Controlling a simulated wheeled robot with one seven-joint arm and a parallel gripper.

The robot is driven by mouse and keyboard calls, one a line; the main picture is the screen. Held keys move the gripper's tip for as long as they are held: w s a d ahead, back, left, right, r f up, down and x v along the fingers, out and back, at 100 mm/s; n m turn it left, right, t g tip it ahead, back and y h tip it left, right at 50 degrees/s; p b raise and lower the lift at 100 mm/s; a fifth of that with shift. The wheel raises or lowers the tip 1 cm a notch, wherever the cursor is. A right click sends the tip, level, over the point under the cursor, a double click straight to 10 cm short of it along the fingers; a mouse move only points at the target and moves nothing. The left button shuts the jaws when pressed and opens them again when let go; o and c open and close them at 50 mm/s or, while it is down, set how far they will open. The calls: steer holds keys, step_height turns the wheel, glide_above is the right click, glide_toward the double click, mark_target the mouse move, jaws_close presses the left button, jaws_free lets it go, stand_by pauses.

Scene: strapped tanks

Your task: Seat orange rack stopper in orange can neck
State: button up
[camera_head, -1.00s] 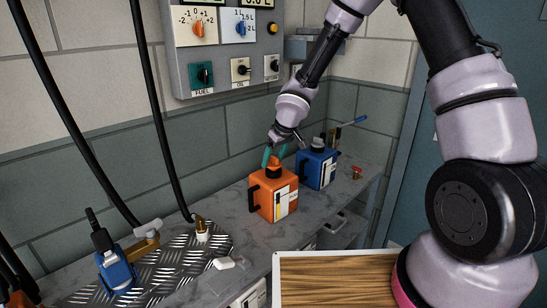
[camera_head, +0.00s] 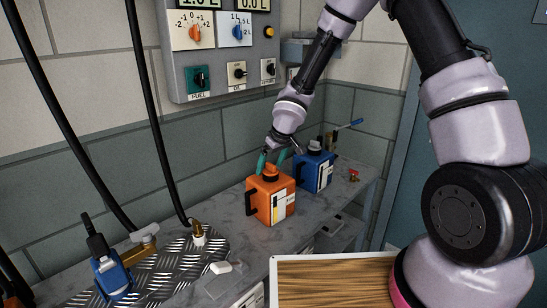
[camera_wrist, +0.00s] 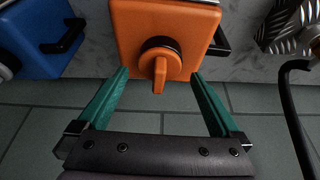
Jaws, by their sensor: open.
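The orange can (camera_head: 270,200) stands on the grey bench. Its neck has a black collar, and the orange stopper (camera_head: 271,169) sits at the neck. In the wrist view the orange can (camera_wrist: 131,20) fills the top middle, and the orange stopper (camera_wrist: 161,68) with its grip tab lies over the black collar. Whether the stopper is fully down cannot be told. My gripper (camera_wrist: 160,85) has its green fingers spread wide, one on each side of the stopper and apart from it. In the head view my gripper (camera_head: 271,160) is just above the can.
A blue can (camera_head: 313,172) stands close behind to the right. A metal tread plate (camera_head: 170,262) with a blue nozzle (camera_head: 111,270) and a brass fitting (camera_head: 198,233) is at left. A wood-topped tray (camera_head: 335,281) is in front. A control panel (camera_head: 222,50) hangs above.

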steer(key=v, duration=1)
steer(key=shift+r, duration=0.15)
steer(key=s+d+r+m+t+h, duration=0.1)
steer(key=s+d+r+m+h, duration=0.15)
steer(key=d+r, duration=0.5)
steer(key=s+d+r+m+t+h, duration=0.1)
steer(key=s+d+r+m, duration=0.2)
steer(key=d+r, duration=0.45)
steer(key=s+d+r+m+y, duration=0.1)
steer(key=s+d+r+m, duration=0.2)
steer(key=s+r, duration=0.2)
steer(key=s+d+r+m+t+y, duration=0.1)
steer(key=s+d+r+m, duration=0.2)
steer(key=s, duration=0.8)
steer(key=shift+s+d+r+m+t, duration=0.3)
steer(key=shift+r+m, duration=0.05)
steer(key=shift+r, duration=0.5)
steer(key=shift+y, duration=0.25)
